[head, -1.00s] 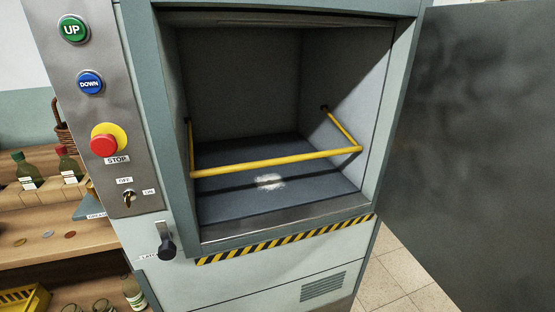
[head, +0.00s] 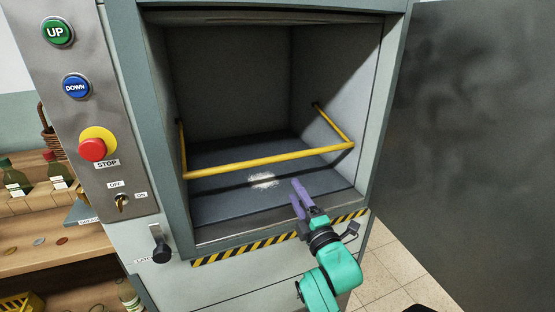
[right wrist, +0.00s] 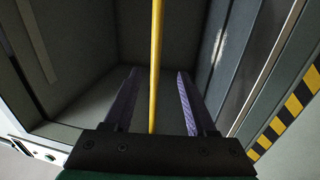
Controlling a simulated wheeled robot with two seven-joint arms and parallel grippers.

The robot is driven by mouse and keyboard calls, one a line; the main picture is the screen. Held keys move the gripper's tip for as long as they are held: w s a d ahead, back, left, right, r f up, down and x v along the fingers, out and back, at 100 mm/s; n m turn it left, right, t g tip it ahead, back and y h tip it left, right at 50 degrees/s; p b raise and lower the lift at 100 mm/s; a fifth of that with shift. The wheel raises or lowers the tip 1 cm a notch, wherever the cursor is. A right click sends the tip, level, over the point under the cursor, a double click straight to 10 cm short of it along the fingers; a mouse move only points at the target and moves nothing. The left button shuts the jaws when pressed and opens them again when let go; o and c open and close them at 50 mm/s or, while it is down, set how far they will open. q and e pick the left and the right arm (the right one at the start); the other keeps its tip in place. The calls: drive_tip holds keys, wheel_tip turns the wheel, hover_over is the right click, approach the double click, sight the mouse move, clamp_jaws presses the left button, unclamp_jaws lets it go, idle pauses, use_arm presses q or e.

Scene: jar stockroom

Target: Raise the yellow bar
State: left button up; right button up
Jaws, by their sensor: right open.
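The yellow bar (head: 262,164) is a U-shaped rail across the front of the open lift compartment (head: 235,75). It is lowered, and its side arms run back to pivots on the side walls. My right gripper (head: 299,192) is in front of the compartment opening, below the right half of the bar as the head view shows it. In the right wrist view, the yellow bar (right wrist: 156,60) runs upright through the picture, in line with the gap between the open purple fingers (right wrist: 158,88). The fingers are apart, with nothing clamped between them. My left gripper is not in view.
The control panel at left has a green UP button (head: 57,31), a blue DOWN button (head: 76,86), a red STOP button (head: 93,149) and a key switch (head: 121,202). A black latch lever (head: 160,243) sits below. The open door (head: 470,130) stands at right. Shelves with bottles are at left.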

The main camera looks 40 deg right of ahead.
sight(279, 161)
drive_tip(key=p+x, duration=0.1)
drive_tip(key=x, duration=0.3)
drive_tip(key=p+x, duration=0.1)
drive_tip(key=x, duration=0.4)
drive_tip(key=p+x, duration=0.1)
drive_tip(key=x, duration=0.4)
drive_tip(key=shift+s+r, duration=0.1)
drive_tip(key=shift+r, duration=0.25)
drive_tip(key=shift+w+d, duration=0.15)
drive_tip(key=shift+w, duration=0.2)
drive_tip(key=shift+c, duration=0.4)
clamp_jaws()
